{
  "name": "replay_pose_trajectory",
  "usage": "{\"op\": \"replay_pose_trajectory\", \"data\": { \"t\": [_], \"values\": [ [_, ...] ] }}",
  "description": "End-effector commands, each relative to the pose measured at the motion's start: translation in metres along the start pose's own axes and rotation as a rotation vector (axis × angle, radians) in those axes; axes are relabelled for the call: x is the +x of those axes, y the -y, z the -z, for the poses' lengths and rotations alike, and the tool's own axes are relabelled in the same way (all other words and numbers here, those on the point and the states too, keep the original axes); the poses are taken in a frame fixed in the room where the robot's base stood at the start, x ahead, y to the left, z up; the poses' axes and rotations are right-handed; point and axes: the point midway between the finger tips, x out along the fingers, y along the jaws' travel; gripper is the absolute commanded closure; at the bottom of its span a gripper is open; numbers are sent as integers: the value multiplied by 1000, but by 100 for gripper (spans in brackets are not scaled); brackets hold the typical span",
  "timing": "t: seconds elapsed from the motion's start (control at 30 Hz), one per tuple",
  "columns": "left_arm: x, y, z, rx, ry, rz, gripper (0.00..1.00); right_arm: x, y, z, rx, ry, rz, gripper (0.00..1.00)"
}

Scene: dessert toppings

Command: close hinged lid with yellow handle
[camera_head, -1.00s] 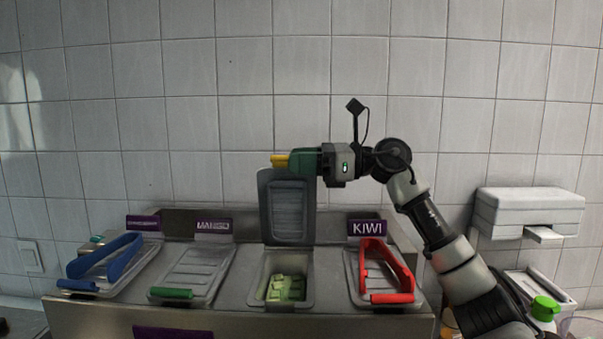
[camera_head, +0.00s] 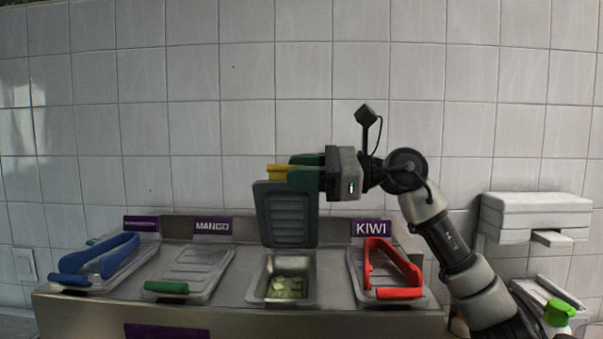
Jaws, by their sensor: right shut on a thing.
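The hinged lid (camera_head: 287,216) stands raised, close to upright, at the back of an open bin (camera_head: 258,288) that holds pale green pieces (camera_head: 288,287). Its yellow handle (camera_head: 277,172) is at the top edge of the lid. My right gripper (camera_head: 292,175) has green fingers and comes in from the right. It is shut on the yellow handle, and its fingers hide part of it. My left gripper is not in view.
Left of the open bin are shut lids with a green handle (camera_head: 166,287) and a blue handle, with blue tongs (camera_head: 98,258) on the latter. Right of it, red tongs (camera_head: 388,262) lie on a lid with a red handle (camera_head: 399,293). A dispenser (camera_head: 535,215) hangs on the tiled wall.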

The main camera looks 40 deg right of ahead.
Motion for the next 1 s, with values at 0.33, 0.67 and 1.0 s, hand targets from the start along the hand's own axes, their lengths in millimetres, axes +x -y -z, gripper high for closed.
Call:
{"op": "replay_pose_trajectory", "data": {
  "t": [0.33,0.67,1.0],
  "values": [
    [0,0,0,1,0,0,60,0,0,-1,-1,1,1,50],
    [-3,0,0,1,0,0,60,-1,5,-14,-4,4,2,50],
    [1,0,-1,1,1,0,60,-36,7,-66,-6,4,5,50]
  ]
}}
